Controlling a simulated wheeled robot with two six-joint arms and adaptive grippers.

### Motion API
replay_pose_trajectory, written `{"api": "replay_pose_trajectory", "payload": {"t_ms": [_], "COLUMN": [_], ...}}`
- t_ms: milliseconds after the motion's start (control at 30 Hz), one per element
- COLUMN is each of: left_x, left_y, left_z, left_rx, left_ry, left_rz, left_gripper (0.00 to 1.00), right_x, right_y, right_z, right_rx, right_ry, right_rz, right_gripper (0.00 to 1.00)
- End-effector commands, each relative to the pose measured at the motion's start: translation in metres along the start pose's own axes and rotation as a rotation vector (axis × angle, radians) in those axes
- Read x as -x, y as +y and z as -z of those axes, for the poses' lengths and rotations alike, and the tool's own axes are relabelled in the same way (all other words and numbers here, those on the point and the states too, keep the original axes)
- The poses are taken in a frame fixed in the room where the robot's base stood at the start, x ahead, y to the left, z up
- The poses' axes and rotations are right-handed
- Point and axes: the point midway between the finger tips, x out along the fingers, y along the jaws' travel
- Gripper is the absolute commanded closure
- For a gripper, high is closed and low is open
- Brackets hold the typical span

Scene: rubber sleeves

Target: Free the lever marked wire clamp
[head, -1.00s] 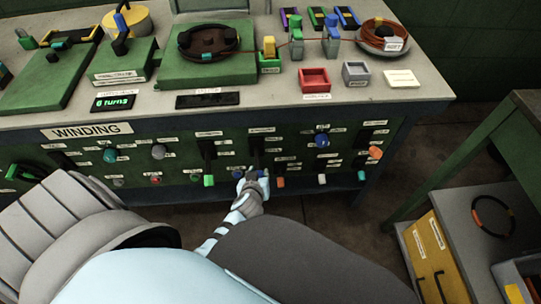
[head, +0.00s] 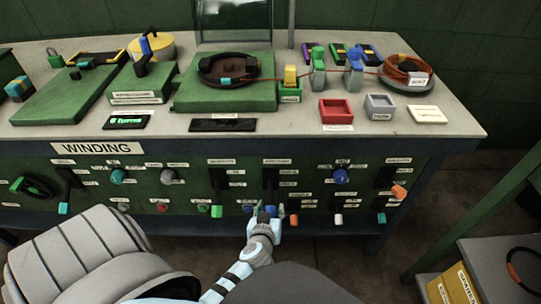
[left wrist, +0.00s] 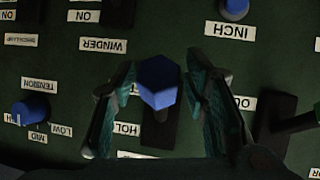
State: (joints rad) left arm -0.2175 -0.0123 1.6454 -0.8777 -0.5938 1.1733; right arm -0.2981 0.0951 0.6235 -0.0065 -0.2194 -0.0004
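My left gripper (head: 266,214) is at the front panel (head: 130,190), at the lower end of a lever with a blue knob (left wrist: 157,82). In the left wrist view its two fingers (left wrist: 160,92) are spread on either side of the blue hexagonal knob. The knob's dark shaft and slot show below it, between labels that read upside down as WINDER and HOLD. The head view shows the lever's black slot plate (head: 270,180) above the gripper. The label over it is too small to read, so I cannot tell whether it says wire clamp. My right gripper is out of view.
A green-ended lever (head: 217,210) is left of the gripper, an orange-ended one (head: 295,219) right. A blue INCH knob (left wrist: 235,8) is close by. The bench top (head: 270,140) above carries green blocks, a red tray (head: 336,111) and a wire coil (head: 405,70).

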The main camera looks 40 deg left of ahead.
Motion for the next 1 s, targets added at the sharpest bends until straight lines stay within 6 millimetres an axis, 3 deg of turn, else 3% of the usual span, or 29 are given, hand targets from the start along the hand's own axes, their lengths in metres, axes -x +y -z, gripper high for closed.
{"api": "replay_pose_trajectory", "payload": {"t_ms": [367, 700, 833, 1000], "left_x": [0.003, 0.040, 0.047, 0.048], "left_y": [0.002, 0.012, 0.013, 0.013], "left_z": [0.007, 0.075, 0.087, 0.088], "left_rx": [0.002, 0.003, 0.001, 0.000], "left_ry": [0.005, 0.006, 0.003, 0.000], "left_rz": [-0.001, -0.004, -0.003, -0.002], "left_gripper": [0.52, 0.52, 0.52, 0.52], "right_x": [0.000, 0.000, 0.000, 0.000], "right_y": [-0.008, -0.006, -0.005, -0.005], "right_z": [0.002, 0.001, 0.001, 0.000], "right_rx": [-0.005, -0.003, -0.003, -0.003], "right_ry": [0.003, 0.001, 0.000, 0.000], "right_rz": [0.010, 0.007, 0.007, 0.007], "right_gripper": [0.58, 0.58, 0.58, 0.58]}}
